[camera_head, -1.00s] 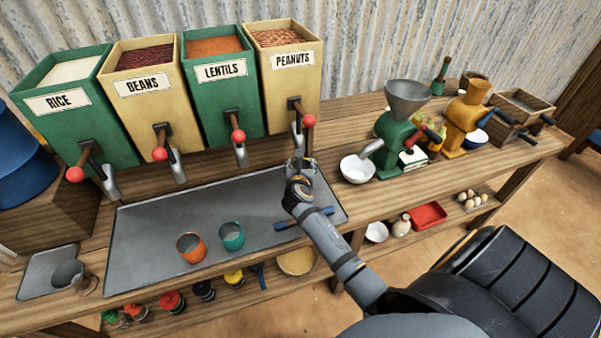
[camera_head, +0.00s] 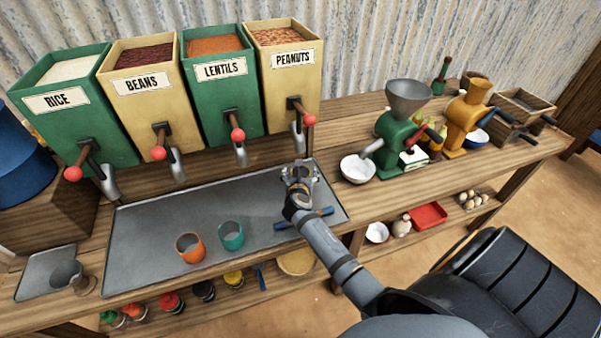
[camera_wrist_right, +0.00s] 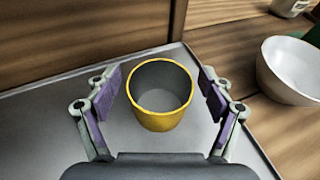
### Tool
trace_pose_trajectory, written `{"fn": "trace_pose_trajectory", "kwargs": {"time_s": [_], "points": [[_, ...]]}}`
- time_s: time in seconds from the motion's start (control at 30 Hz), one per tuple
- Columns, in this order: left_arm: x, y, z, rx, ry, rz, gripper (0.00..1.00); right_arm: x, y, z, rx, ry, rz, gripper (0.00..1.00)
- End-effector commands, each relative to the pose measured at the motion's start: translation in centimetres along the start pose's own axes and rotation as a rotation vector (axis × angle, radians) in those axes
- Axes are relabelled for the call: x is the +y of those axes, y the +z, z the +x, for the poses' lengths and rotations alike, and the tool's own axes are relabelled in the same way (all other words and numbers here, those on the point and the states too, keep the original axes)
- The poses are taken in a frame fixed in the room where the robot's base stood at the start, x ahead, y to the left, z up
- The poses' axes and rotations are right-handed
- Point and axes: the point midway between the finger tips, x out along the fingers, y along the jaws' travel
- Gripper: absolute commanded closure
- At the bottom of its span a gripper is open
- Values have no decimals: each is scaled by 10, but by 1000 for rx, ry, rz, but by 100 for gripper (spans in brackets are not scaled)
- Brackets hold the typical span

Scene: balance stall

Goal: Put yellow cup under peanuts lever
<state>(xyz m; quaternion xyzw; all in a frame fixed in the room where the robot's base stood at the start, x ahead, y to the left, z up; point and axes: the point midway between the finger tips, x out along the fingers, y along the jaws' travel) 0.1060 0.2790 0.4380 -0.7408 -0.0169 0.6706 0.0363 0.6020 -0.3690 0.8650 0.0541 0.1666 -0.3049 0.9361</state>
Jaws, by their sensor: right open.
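The yellow cup (camera_wrist_right: 162,95) stands upright and empty on the grey tray, between my right gripper's spread fingers in the right wrist view. A gap shows on each side of it. My right gripper (camera_head: 300,172) is open, just below and in front of the peanuts spout (camera_head: 298,140) in the head view. There the gripper largely hides the cup. The peanuts lever (camera_head: 309,120) has a red ball and sits on the yellow peanuts bin (camera_head: 290,80). My left gripper is out of view.
An orange cup (camera_head: 190,247) and a teal cup (camera_head: 231,236) stand on the tray (camera_head: 150,225), left of my right arm. A white bowl (camera_head: 357,168) and a green grinder (camera_head: 398,135) stand to the right; the bowl also shows in the wrist view (camera_wrist_right: 290,70).

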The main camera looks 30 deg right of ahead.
Motion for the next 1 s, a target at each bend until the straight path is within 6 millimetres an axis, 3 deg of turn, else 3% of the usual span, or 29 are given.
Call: {"fn": "trace_pose_trajectory", "kwargs": {"time_s": [0.17,0.5,0.7,1.0], "points": [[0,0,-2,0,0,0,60,0,2,-4,1,0,1,19],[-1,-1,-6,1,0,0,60,1,1,-80,4,0,5,19],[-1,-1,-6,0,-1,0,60,0,1,-113,2,0,3,19],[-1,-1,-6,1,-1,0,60,0,2,-121,0,-2,0,19]]}}
